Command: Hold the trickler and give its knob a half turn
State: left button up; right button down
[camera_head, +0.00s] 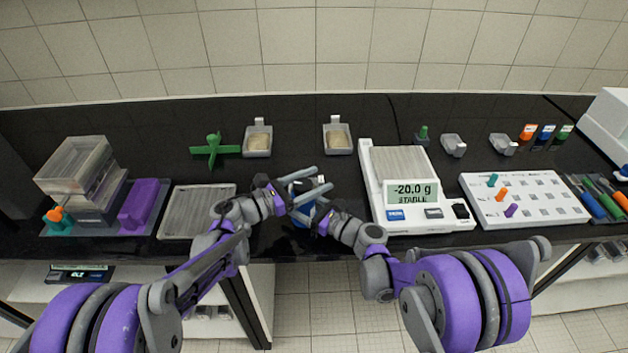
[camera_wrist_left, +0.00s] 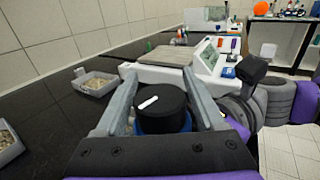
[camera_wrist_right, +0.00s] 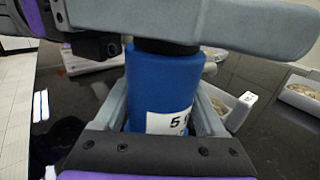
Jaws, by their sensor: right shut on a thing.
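The trickler has a blue body (camera_wrist_right: 160,85) with a white label and a round black knob (camera_wrist_left: 160,108) with a white mark on top. It stands upright near the counter's front edge; in the head view its blue body (camera_head: 301,214) is mostly hidden by the grippers. My right gripper (camera_wrist_right: 168,108) is shut on the blue body, one finger on each side. My left gripper (camera_head: 321,178) is open above it, and in the left wrist view its two fingers (camera_wrist_left: 160,72) lie either side of the knob. Contact with the knob cannot be told.
A balance (camera_head: 433,213) reading -20.0 g stands right of the trickler. A grey sieve tray (camera_head: 197,212) lies to the left. Two sample trays (camera_head: 257,140) (camera_head: 337,136) and a green cross-shaped part (camera_head: 213,149) lie behind. A white rack (camera_head: 525,199) is further right.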

pick_arm(q)
jog(key=c, duration=1)
jog(key=shift+m+g, duration=0.3)
jog(key=m+g, duration=0.1)
jog(key=g+h, duration=0.1)
jog(key=shift+s+d+m+g, duration=0.1)
jog(key=shift+s+m+g, duration=0.1)
jog(key=shift+m+g, duration=0.15)
jog(key=m+g, duration=0.2)
jog(key=g, duration=0.2)
jog(key=s+m+g, duration=0.1)
jog(key=m+g, duration=0.2)
jog(key=g, duration=0.1)
jog(key=s+m+g, duration=0.1)
jog(key=m+g, duration=0.2)
jog(key=g, duration=0.1)
jog(key=shift+s+g, duration=0.15)
jog(key=shift+g, duration=0.1)
jog(key=shift+m+g, duration=0.3)
jog(key=shift+m, duration=0.05)
jog(key=o, duration=1.4)
jog(key=shift+c, duration=0.2)
